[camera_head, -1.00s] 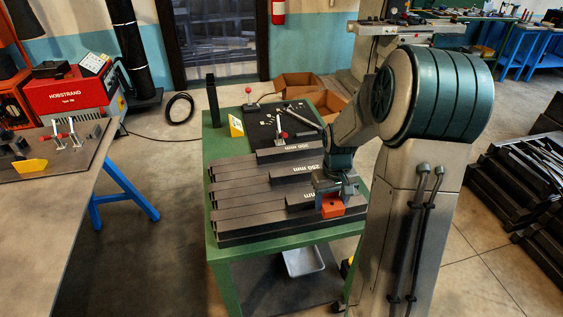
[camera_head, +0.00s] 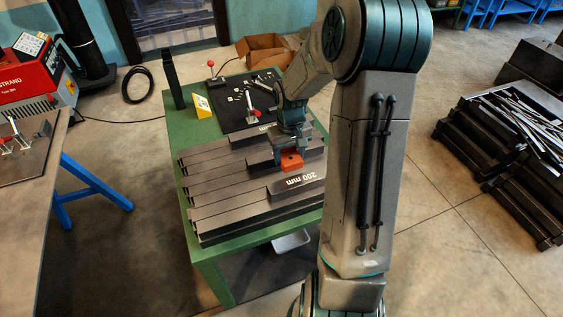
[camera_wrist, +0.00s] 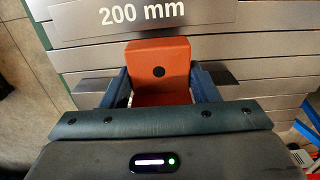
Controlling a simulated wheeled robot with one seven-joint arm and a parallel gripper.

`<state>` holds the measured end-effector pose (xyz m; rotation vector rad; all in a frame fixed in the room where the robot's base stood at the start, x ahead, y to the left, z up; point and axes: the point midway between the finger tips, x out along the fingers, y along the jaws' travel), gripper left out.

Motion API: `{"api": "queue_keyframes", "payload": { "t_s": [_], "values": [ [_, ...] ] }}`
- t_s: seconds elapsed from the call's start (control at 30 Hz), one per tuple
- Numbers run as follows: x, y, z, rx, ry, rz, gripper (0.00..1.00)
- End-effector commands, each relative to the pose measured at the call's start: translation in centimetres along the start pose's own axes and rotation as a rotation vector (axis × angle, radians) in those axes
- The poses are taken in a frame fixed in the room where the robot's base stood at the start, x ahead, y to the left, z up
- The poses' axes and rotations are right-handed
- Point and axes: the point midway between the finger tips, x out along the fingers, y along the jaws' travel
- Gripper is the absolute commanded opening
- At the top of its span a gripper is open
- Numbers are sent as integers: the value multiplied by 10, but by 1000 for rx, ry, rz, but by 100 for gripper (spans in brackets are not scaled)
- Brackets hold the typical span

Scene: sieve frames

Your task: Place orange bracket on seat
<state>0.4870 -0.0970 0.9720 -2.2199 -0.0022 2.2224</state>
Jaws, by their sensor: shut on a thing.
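The orange bracket (camera_head: 291,163) is between the jaws of my gripper (camera_head: 289,150), over the grey slotted bars on the green table. In the wrist view the bracket (camera_wrist: 158,62) shows an upright face with a dark round hole and a lower part nearer the camera. The blue fingers of my gripper (camera_wrist: 160,88) close on it from both sides. The bracket's underside is hidden, so I cannot tell its height above the bars. I cannot make out for certain which thing is the seat.
The grey bars (camera_head: 215,200) carry a "200 mm" label plate (camera_head: 297,183). Black crates (camera_head: 500,150) stand right.

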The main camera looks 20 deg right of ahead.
Motion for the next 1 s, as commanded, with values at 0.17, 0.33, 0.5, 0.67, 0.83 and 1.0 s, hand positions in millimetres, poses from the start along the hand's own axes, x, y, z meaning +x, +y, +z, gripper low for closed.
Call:
{"api": "queue_keyframes", "payload": {
  "t_s": [0.17, 0.33, 0.5, 0.67, 0.83, 1.0],
  "values": [
    [10, -15, -11, -2, 1, 0, 17],
    [23, -16, -12, 0, -2, 0, 17],
    [44, -16, -12, 0, -1, 0, 17],
    [52, -16, -12, -1, 1, 1, 17],
    [52, -16, -12, 0, 1, 1, 17],
    [57, -16, -12, 0, 1, 1, 17]
  ]
}}
